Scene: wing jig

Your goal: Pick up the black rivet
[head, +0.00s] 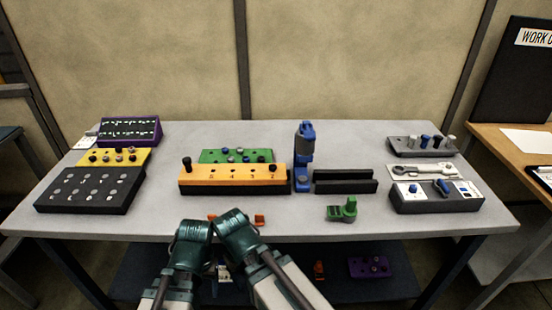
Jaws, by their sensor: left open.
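A black rivet (187,163) stands upright at the left end of the orange block (235,188), its head above the block's top. A shorter dark piece (274,168) sits near the block's right end. My left gripper (195,228) is low in the picture, at the table's front edge, in front of the orange block and apart from the rivet. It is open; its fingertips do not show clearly. My right arm comes in beside it; its gripper fingers cannot be made out.
A green plate (237,156) lies behind the orange block. A blue tool (304,158) stands right of it, then black rails (345,187) and a green clamp (345,210). An orange piece (259,219) lies by my arms. Trays fill both table ends. Bare tabletop lies left of the block.

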